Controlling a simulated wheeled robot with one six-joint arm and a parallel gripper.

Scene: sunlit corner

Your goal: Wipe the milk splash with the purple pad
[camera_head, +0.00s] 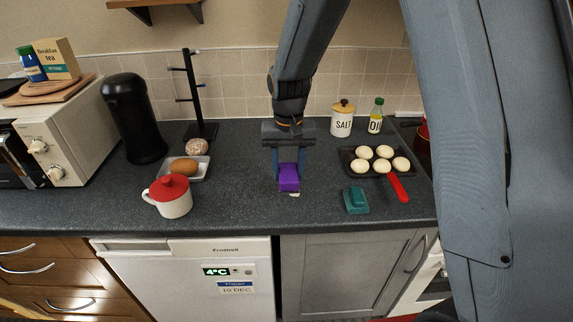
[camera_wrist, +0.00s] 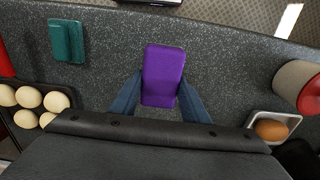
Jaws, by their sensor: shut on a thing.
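The purple pad (camera_head: 289,178) is held between the fingers of my gripper (camera_head: 290,165), over the front middle of the dark counter. In the wrist view the purple pad (camera_wrist: 163,76) sits between the two blue fingers of my gripper (camera_wrist: 157,98). A small white patch (camera_head: 294,194), which looks like the milk splash, shows at the pad's lower edge in the head view. The rest of it is hidden. I cannot tell whether the pad touches the counter.
A teal block (camera_head: 356,200) and a pan (camera_head: 375,161) of white round things with a red handle lie to the right. A red-lidded white mug (camera_head: 172,197) and a white dish (camera_head: 187,168) stand left. The counter between mug and gripper is clear.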

